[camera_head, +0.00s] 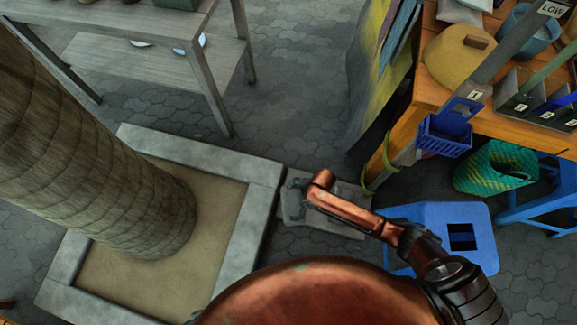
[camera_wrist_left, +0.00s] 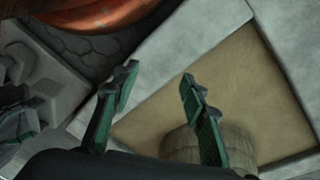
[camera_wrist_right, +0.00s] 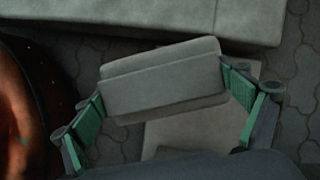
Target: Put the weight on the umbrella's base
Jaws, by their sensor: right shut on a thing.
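My right gripper (camera_head: 297,187) is shut on a grey block, the weight (camera_wrist_right: 163,82), seen between its green pads in the right wrist view. The weight looks like two stacked slabs, slightly tilted in that view. A flat pale grey slab (camera_head: 325,222) lies on the paving below, and also shows under the weight in the right wrist view (camera_wrist_right: 200,132). It may be the umbrella's base; no pole shows. I cannot tell the gap between them. My left gripper (camera_wrist_left: 157,88) is open and empty above the planter; the head view does not show it.
A stone-edged planter (camera_head: 262,205) with a thick trunk (camera_head: 120,170) stands left of the slab. A wooden table (camera_head: 515,115) with trays and a blue basket (camera_head: 444,137) is at right. A blue stool (camera_head: 430,225) stands close to my right arm. A grey shelf (camera_head: 190,60) is behind.

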